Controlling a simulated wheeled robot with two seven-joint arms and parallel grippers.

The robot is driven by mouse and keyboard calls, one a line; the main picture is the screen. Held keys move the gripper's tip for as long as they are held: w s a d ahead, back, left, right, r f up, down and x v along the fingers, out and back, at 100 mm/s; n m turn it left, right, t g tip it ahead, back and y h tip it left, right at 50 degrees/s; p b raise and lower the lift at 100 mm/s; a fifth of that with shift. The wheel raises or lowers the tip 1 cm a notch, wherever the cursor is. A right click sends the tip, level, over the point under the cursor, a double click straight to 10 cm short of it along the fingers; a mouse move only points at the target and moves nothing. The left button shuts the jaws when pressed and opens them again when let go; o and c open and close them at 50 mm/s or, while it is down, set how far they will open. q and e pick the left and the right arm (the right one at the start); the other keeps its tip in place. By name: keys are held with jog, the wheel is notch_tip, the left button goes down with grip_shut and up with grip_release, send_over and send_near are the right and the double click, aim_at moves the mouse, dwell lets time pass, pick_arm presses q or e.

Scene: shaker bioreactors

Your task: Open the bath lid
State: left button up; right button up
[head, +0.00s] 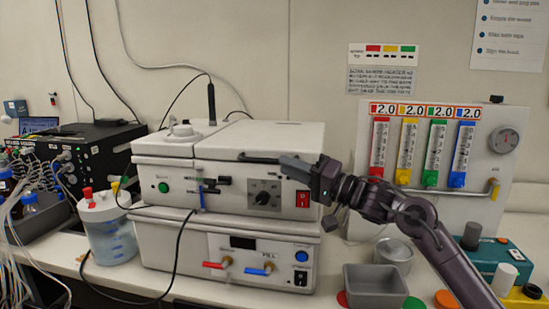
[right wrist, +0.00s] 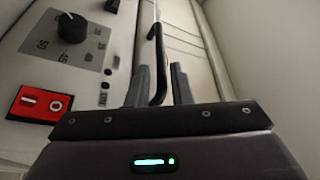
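The bath is the upper white unit (head: 240,184), with a dial, a red switch and a closed-looking lid (head: 262,139). A black bar handle (head: 258,158) runs along the lid's front edge. My right gripper (head: 290,163) reaches in from the right at the handle's right end. In the right wrist view, the handle (right wrist: 157,45) passes between the two grey fingers of the right gripper (right wrist: 159,82). The fingers stand apart around it, with a small gap visible; I cannot tell whether one touches it. My left gripper is not in view.
A second white unit (head: 225,250) with red and blue taps sits below the bath. A lidded bottle (head: 108,230) stands to its left. A grey bin (head: 375,285) and a metal pot (head: 394,252) are on the right, below my arm. A gauge panel (head: 440,160) stands behind.

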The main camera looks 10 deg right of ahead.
aim_at(274, 161)
jog(key=shift+p+x, duration=0.55)
jog(key=shift+x, duration=1.8)
jog(key=shift+c, duration=0.4)
grip_shut()
